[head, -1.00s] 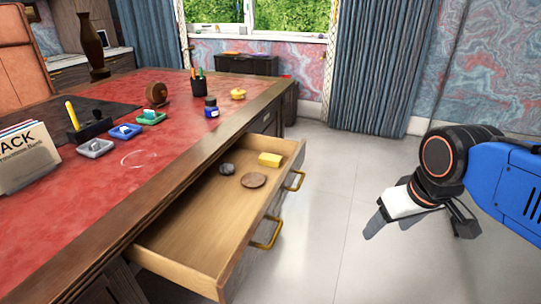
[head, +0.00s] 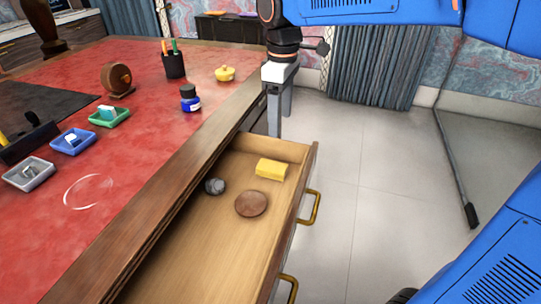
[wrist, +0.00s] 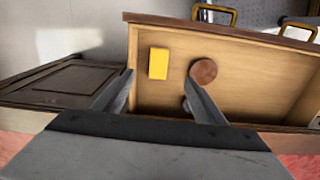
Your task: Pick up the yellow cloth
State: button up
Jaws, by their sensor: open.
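The yellow cloth (head: 271,169) is a small folded block lying in the open wooden drawer (head: 215,245), near the drawer's far end. It also shows in the wrist view (wrist: 158,63), ahead of the fingers and between their lines. My gripper (head: 279,125) points down above the far end of the drawer, by the desk edge. In the wrist view my gripper (wrist: 160,95) has its two fingers wide apart with nothing between them. It does not touch the cloth.
A round brown disc (head: 251,203) and a dark grey stone-like lump (head: 214,186) lie near the cloth. On the red desk top stand a blue ink bottle (head: 190,97), a yellow lidded pot (head: 225,73) and a pen cup (head: 174,64). Clear floor lies right of the drawer.

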jog(key=w+a, duration=0.1)
send_over(272, 166)
jog(key=f, duration=1.2)
jog(key=shift+d+f, duration=0.1)
jog(key=shift+d, duration=0.25)
jog(key=shift+a+f, duration=0.2)
jog(key=shift+f, duration=1.1)
jog(key=shift+a+f, duration=0.15)
jog(key=shift+f, duration=1.15)
jog(key=c, duration=1.1)
